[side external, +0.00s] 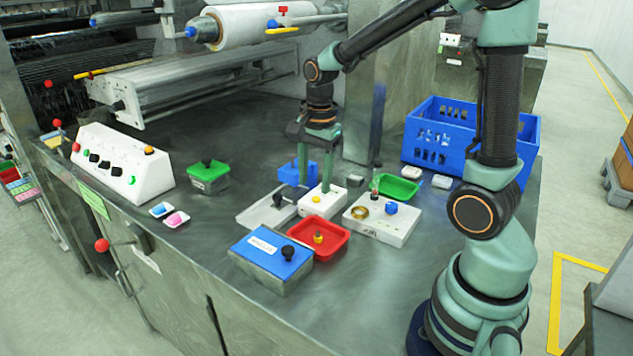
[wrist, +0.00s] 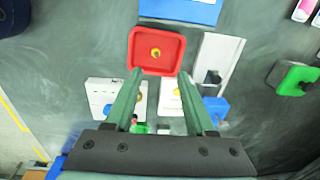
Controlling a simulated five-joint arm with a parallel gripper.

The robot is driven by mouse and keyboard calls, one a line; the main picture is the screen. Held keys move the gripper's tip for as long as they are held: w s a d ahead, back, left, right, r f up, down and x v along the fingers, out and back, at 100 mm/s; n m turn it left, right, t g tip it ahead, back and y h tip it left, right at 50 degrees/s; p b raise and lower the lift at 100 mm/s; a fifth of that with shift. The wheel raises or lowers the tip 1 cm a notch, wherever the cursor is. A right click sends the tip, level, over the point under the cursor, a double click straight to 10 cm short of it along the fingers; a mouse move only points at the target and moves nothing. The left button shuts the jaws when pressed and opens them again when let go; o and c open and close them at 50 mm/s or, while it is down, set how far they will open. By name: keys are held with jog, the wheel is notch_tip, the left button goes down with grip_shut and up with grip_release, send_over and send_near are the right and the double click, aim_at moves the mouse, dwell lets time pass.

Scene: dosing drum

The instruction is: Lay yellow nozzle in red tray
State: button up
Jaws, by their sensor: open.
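The yellow nozzle (side external: 318,238) stands in the red tray (side external: 299,235), on its floor, with nothing holding it. In the wrist view the yellow nozzle (wrist: 156,53) is near the middle of the red tray (wrist: 137,43). My gripper (side external: 315,187) is open and empty, above the white block behind the tray. In the wrist view my gripper (wrist: 160,74) has its two fingers well apart, with the tray beyond the fingertips.
A blue box (side external: 262,262) with a black knob stands beside the tray. A white block (side external: 310,204) with a yellow button lies below my gripper. A white plate (side external: 372,226) with a brass ring, a green tray (side external: 397,188) and a blue crate (side external: 458,118) are to the right.

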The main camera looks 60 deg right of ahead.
jog(key=s+a+r+n+t, duration=0.4)
jog(key=s+a+r+n, duration=0.2)
jog(key=n, duration=1.1)
notch_tip(320, 180, up, 2)
jog(key=shift+s+a+r+n+t, duration=0.2)
jog(key=shift+s+a+n+t, duration=0.2)
jog(key=shift+a, duration=0.45)
